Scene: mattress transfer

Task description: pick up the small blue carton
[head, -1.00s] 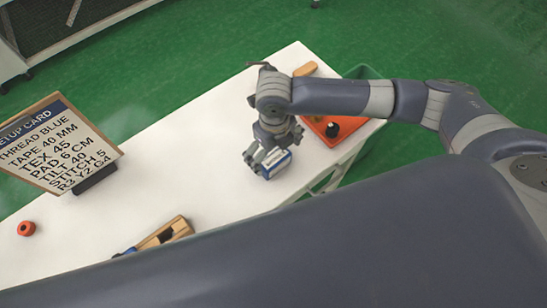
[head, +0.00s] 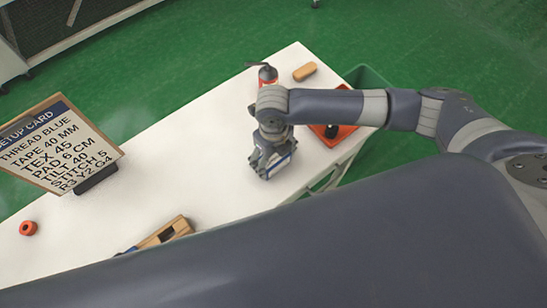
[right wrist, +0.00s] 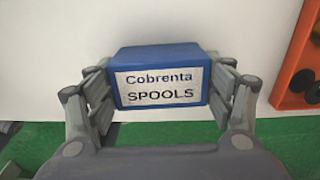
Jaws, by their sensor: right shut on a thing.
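The small blue carton (right wrist: 160,57) has a pale label reading "Cobrenta SPOOLS" and sits between the two fingers of my right gripper (right wrist: 160,95) in the right wrist view. The fingers are shut on its left and right sides. In the head view my right gripper (head: 272,165) is over the white table near its front edge, and the carton (head: 281,166) shows only partly below it. I cannot tell whether the carton touches the table. My left gripper is not in view.
An orange tray (head: 345,134) with dark items lies right of my right gripper. A green bin (head: 372,76) stands beyond the table.

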